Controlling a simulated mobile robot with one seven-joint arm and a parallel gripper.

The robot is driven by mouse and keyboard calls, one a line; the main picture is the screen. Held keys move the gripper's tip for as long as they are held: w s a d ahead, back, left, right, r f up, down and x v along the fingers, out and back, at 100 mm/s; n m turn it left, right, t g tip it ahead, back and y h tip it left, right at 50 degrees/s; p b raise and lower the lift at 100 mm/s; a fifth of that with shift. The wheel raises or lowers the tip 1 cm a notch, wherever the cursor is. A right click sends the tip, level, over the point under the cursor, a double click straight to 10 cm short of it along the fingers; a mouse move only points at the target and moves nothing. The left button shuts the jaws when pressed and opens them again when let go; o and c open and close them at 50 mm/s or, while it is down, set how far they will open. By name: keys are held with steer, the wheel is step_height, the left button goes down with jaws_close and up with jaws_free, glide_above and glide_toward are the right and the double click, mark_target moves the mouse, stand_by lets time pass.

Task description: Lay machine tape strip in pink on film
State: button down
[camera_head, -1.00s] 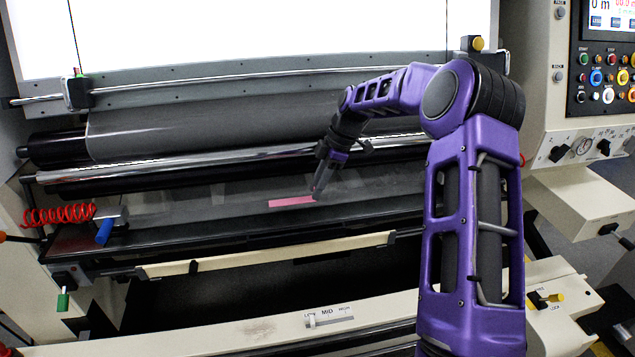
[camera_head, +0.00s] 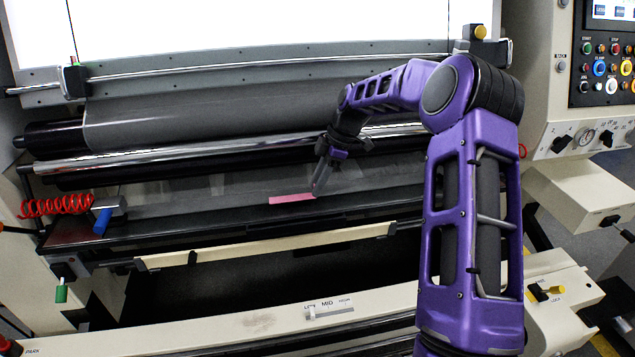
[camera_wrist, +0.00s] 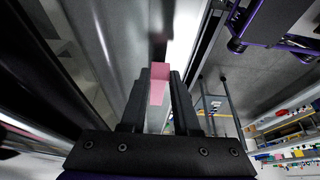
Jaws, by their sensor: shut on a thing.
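The pink tape strip (camera_head: 291,199) shows in the head view at the end of my gripper (camera_head: 316,194), reaching out to the left. It is over the dark machine bed in front of the rollers. In the wrist view the pink strip (camera_wrist: 158,88) is between the two black fingers of my gripper (camera_wrist: 159,80), which are shut on it. The grey film (camera_head: 230,105) runs down from the backlit panel over the rollers, and a translucent grey sheet shows behind the strip. I cannot tell whether the strip touches the film.
A chrome roller (camera_head: 190,155) crosses behind the strip. A cream bar (camera_head: 265,248) runs along the front. A red coiled hose (camera_head: 57,206) with a blue handle (camera_head: 103,221) is at the left. A control panel (camera_head: 607,60) stands at the right.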

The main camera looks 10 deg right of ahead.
steer(key=shift+f+b, duration=0.6)
steer(key=shift+f, duration=0.5)
steer(key=c, duration=0.6)
jaws_free()
steer(key=shift+r, duration=0.1)
steer(key=p+v, duration=0.2)
steer(key=v, duration=1.5)
steer(key=shift+d+r, duration=0.1)
steer(key=shift+r, duration=0.1)
